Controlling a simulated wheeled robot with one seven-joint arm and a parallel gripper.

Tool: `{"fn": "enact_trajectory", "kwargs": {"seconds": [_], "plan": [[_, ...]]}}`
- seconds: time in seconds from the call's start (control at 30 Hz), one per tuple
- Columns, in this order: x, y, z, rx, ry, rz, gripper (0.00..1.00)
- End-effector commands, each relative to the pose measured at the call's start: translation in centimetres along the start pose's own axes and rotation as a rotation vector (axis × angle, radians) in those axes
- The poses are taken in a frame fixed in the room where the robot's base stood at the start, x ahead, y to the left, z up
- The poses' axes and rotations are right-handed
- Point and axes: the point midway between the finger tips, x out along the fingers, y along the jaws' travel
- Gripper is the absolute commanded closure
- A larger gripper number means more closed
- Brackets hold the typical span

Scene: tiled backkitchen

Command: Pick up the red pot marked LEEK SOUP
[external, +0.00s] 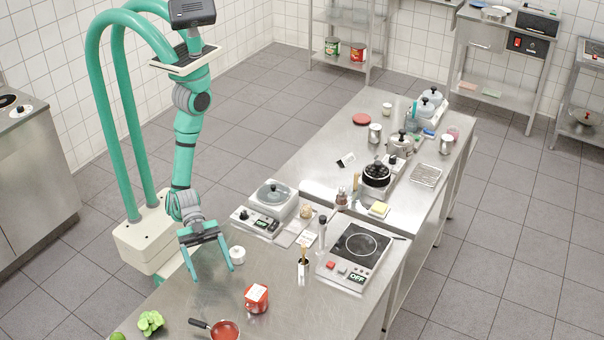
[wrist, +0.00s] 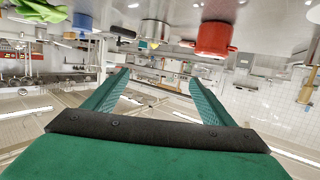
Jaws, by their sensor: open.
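A red pot (external: 256,298) with a pale, red-marked top stands on the near steel worktop; I cannot read its lettering. A red pot (wrist: 214,38) with side handles also shows in the wrist view, upside down, at the top right of centre. My gripper (external: 213,275) is open and empty, pointing down to the left of the pot and apart from it. In the wrist view its two green fingers (wrist: 159,76) are spread with nothing between them.
A saucepan with red contents (external: 226,331) and green lettuce (external: 150,321) are at the near edge. A white lidded jar (external: 237,254) stands beside the gripper. A utensil holder (external: 303,270) and hob (external: 356,252) lie right of the pot.

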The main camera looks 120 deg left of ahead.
Motion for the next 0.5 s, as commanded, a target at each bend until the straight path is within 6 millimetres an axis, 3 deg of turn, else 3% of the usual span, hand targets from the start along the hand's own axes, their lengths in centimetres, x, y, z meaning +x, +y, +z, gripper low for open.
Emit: {"fn": "enact_trajectory", "kwargs": {"seconds": [0.1,0.2,0.37,0.5], "plan": [[0.7,-4.2,1.8,-0.027,-0.073,-0.101,0.22],[0.8,-6.4,3.2,-0.038,-0.120,-0.154,0.22],[1.2,-7.8,4.2,-0.046,-0.151,-0.186,0.22],[3.1,-8.3,4.6,-0.048,-0.154,-0.188,0.22]]}}
